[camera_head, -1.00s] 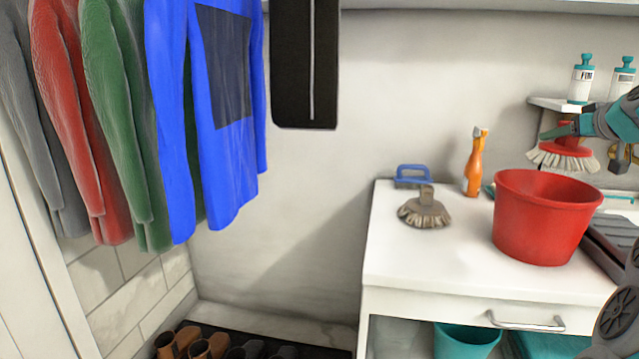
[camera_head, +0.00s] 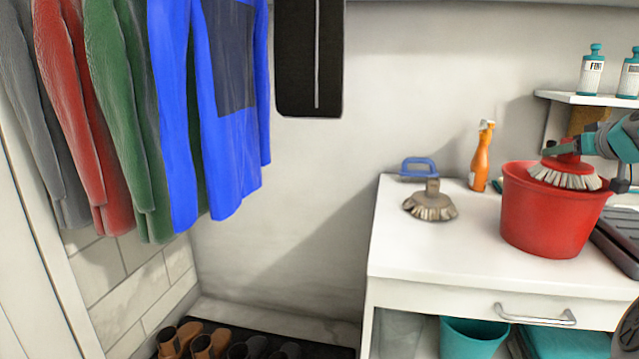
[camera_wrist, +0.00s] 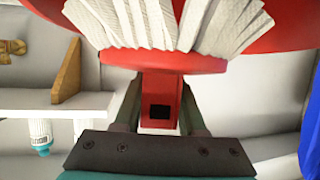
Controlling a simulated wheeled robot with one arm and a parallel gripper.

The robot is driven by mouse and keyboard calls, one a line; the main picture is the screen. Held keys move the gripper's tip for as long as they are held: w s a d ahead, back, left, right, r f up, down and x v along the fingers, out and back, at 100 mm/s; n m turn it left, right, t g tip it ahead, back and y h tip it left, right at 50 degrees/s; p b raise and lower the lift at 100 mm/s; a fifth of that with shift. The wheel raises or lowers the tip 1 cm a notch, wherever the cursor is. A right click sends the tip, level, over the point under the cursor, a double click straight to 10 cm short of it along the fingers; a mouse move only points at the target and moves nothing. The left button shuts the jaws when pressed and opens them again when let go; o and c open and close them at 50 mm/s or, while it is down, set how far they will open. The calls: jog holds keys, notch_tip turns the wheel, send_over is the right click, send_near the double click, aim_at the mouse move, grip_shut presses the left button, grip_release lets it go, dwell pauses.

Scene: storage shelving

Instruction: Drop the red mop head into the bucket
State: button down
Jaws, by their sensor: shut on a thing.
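The red mop head (camera_head: 566,172) has a red top and a fringe of white bristles. My gripper (camera_head: 562,148) is shut on its red top and holds it at the mouth of the red bucket (camera_head: 547,222). The bristles overlap the bucket's opening in the head view, and how deep they sit inside is hard to tell. In the wrist view the mop head's red stem (camera_wrist: 158,105) is between my gripper's two fingers (camera_wrist: 160,110), with the white bristles beyond it. The bucket stands upright on the white counter.
A small wall shelf (camera_head: 575,97) with white bottles is above. The counter's front left (camera_head: 430,255) is clear.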

aim_at(583, 173)
jog(key=shift+c, duration=2)
grip_release()
jog(key=shift+s, duration=0.1)
jog(key=b+v, duration=0.1)
jog(key=v, duration=0.6)
jog(key=shift+s+r, duration=0.2)
jog(key=shift+s, duration=0.1)
